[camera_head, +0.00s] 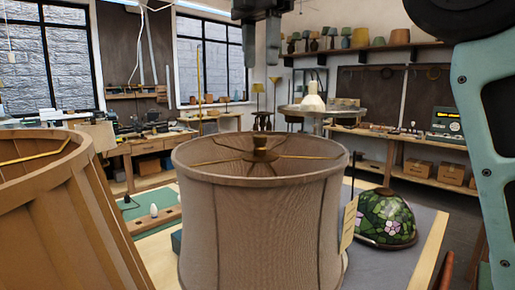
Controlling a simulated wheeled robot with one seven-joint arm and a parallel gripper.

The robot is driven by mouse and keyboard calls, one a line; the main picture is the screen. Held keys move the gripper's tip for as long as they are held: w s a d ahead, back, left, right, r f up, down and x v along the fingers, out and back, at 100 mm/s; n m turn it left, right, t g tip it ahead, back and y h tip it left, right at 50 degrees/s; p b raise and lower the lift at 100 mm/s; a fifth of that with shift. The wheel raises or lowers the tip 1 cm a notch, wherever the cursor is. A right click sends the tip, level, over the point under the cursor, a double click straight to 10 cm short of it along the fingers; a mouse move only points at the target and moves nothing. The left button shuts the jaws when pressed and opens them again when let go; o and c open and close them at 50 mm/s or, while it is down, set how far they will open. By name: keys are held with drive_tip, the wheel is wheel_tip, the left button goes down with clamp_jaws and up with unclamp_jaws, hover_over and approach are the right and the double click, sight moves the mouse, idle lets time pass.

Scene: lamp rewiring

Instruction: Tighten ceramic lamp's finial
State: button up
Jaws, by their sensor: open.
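The lamp's pale fabric drum shade (262,225) stands upright in the middle of the head view. Thin brass spokes cross its open top to a brass hub and finial (261,143) at the centre. I cannot tell how tightly the finial sits. The ceramic body is hidden by the shade. My gripper (261,62) points down from the top edge, above the finial and clear of it. Its two dark fingers are apart with nothing between them.
A large ribbed tan shade (60,220) fills the left front. A stained-glass shade (387,218) rests on the grey mat (425,212) at right. A tag (349,222) hangs at the fabric shade's right side. A wooden strip with a bulb (153,211) lies behind left.

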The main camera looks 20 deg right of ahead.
sight(260, 135)
wheel_tip(260, 135, down, 15)
drive_tip(key=b, duration=0.4)
drive_tip(key=shift+f, duration=0.15)
clamp_jaws()
